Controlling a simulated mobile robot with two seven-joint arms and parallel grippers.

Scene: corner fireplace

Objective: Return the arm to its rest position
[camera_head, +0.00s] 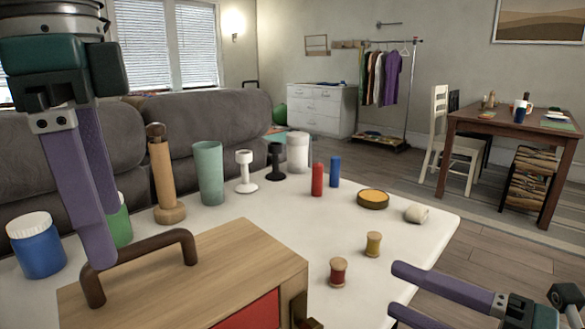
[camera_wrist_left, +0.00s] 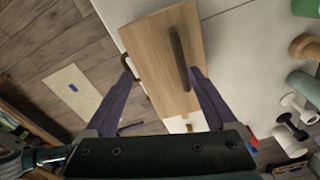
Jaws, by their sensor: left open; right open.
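My left gripper (camera_head: 104,235) hangs from the upper left in the head view, its purple fingers pointing down. It is open and empty, above a wooden box (camera_head: 150,293) with a brown arched handle (camera_head: 150,244) on top. In the left wrist view the open fingers (camera_wrist_left: 160,78) spread on either side of the box (camera_wrist_left: 152,45); its handle (camera_wrist_left: 178,60) shows between them. I cannot tell the exact gap to the box. My right gripper (camera_head: 396,290) is at the lower right, open and empty, beside the table's right edge.
The white table (camera_head: 330,222) holds a blue jar (camera_head: 36,247), a wooden mill (camera_head: 163,180), a green cup (camera_head: 209,172), two spools (camera_head: 338,271), red and blue cylinders (camera_head: 317,180) and a round tin (camera_head: 373,198). A grey sofa (camera_head: 215,125) stands behind.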

